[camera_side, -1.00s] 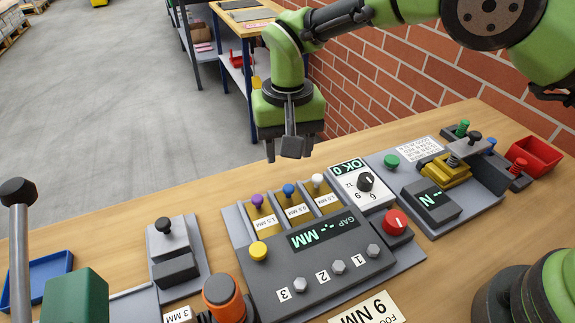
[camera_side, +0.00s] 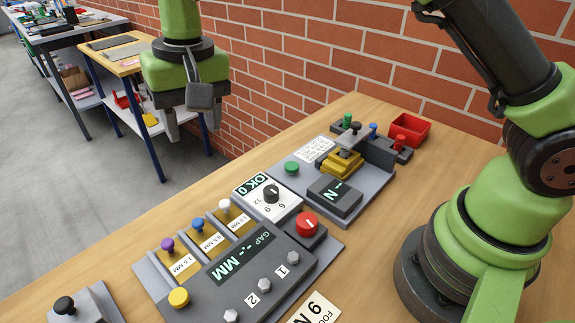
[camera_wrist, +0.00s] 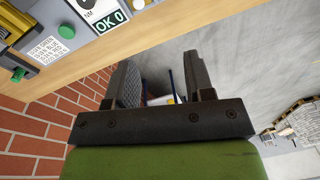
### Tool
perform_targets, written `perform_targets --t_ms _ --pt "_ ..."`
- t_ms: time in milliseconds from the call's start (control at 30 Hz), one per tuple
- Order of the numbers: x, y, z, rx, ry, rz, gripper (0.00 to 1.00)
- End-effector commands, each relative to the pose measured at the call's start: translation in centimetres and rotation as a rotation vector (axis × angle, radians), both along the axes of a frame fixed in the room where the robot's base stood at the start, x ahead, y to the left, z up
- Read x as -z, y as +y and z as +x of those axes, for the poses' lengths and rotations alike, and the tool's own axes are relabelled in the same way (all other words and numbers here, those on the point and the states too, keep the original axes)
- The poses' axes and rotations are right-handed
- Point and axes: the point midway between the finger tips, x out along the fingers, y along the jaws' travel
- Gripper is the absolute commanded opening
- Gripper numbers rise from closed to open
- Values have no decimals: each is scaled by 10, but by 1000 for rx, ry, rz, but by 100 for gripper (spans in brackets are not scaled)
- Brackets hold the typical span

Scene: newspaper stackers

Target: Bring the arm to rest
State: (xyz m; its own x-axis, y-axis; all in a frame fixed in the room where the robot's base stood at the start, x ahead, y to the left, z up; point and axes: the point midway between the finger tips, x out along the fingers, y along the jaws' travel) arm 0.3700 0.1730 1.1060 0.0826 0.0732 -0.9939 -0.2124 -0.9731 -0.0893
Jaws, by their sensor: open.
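My gripper (camera_side: 190,125) hangs pointing down, beyond the bench's far edge in the side view, with its two fingers apart. It holds nothing that I can see. In the wrist view, the gripper (camera_wrist: 162,75) also shows spread fingers with an empty gap. My green and black arm rises at the right of the side view; its upper part is cut off by the frame. The wooden bench (camera_side: 120,268) lies below and in front of the gripper, which is clear of its fixtures.
A gap panel (camera_side: 250,255) with coloured knobs stands on the bench. Behind it are a dial box (camera_side: 268,198), a yellow clamp fixture (camera_side: 340,164) and a red bin (camera_side: 409,131). A brick wall (camera_side: 300,60) runs behind. A shelved side table (camera_side: 125,62) stands left of the gripper.

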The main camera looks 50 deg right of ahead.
Motion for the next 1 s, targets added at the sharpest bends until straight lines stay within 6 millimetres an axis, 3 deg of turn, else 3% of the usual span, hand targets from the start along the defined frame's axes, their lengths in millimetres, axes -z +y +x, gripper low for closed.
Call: perform_targets --t_ms 33,200,400,533,700,833,1000 --pt "-25 -14 -6 13 -33 23 48" --pt "-81 -56 -40 37 -128 80 48" --pt "-122 -99 -98 71 -253 126 48" --pt "-132 -120 -141 94 -340 146 48" --pt "-127 -137 -191 122 -443 155 48" --pt "-118 -143 -214 137 -497 154 48" --pt "-111 -146 -226 145 -527 152 48"
